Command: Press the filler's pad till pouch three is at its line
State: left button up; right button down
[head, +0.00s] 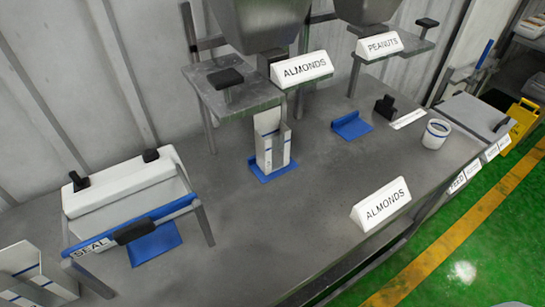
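The almonds filler's hopper (262,22) is grey, with an "ALMONDS" sign (302,69) on its front. A black pad (227,78) stands on the grey shelf to the hopper's left. A white open-topped pouch (272,143) with blue lines stands upright on a blue base (271,171) below this filler. Its number and fill level cannot be made out. More white pouches with blue lines (28,267) stand at the lower left, partly cut off. The peanuts filler (365,10) has its own black pad (427,22). Neither of my grippers is in view.
A white sealer (122,183) with a blue "SEAL" bar stands at left. An empty blue base (351,125), a black block (385,105), a white cup (437,133) and a loose "ALMONDS" sign (382,203) are on the grey table (260,240). The table's front middle is clear.

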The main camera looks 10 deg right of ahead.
aim_at(224, 79)
jog(key=k+l+u, duration=0.1)
jog(key=l, duration=0.3)
jog(key=k+l+u, duration=0.15)
jog(key=l, duration=0.25)
jog(key=l+u, duration=0.1)
jog(key=l, duration=0.3)
jog(key=k, duration=0.05)
